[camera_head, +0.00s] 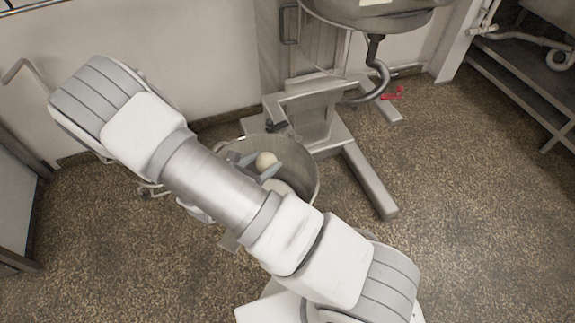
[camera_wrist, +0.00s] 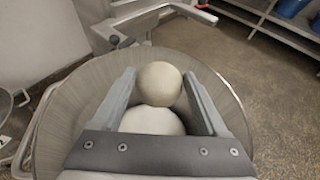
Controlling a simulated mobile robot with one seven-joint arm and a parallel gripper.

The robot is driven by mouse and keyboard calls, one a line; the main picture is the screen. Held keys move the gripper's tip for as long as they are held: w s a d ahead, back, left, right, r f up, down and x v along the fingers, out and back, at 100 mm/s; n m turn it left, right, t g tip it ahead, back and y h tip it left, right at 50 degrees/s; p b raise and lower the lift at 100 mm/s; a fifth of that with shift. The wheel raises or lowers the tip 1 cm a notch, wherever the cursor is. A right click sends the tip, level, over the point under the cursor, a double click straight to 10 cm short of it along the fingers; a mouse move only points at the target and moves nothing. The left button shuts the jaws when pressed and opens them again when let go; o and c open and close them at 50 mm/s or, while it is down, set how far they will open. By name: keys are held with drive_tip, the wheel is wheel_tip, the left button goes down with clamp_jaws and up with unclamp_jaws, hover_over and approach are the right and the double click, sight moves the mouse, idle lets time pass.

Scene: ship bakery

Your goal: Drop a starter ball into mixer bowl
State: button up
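A pale, round starter ball (camera_wrist: 160,83) sits between the two fingertips of my gripper (camera_wrist: 160,76), one finger close against each side. It also shows in the head view (camera_head: 266,160). My gripper (camera_head: 262,166) points down into the metal mixer bowl (camera_head: 311,184), inside its rim. In the wrist view the bowl (camera_wrist: 72,98) surrounds the fingers. A larger whitish mass (camera_wrist: 150,121) shows below the ball in the bowl, partly hidden by the ball and my gripper. How far the ball is above this mass is unclear.
The mixer stand (camera_head: 310,110) is behind the bowl, with one leg (camera_head: 368,180) reaching forward to its right. A curved hook (camera_head: 378,80) hangs under the mixer head (camera_head: 370,14). A metal shelf (camera_head: 520,85) stands far right. The speckled floor at right is clear.

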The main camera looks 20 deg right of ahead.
drive_tip(key=o, duration=0.3)
drive_tip(key=p+v, duration=0.2)
drive_tip(key=v, duration=1.5)
drive_tip(key=shift+s, duration=0.2)
drive_tip(key=shift+a, duration=0.1)
drive_tip(key=s+d+r+m+g+y+p, duration=0.1)
drive_tip(key=s+d+r+m+y+p, duration=0.2)
drive_tip(key=r+m, duration=0.5)
drive_tip(key=s+d+r+m+y+p, duration=0.3)
drive_tip(key=d+r+m, duration=0.3)
drive_tip(key=r, duration=1.1)
drive_tip(key=s+d+r+m+g+y+p, duration=0.1)
drive_tip(key=s+d+r+m+y+p, duration=0.2)
drive_tip(key=r+m, duration=0.8)
drive_tip(key=shift+s+d+r+m+g+y+p, duration=0.25)
drive_tip(key=shift+d+r+m+g+y+p, duration=0.1)
drive_tip(key=shift+d+r+y, duration=0.5)
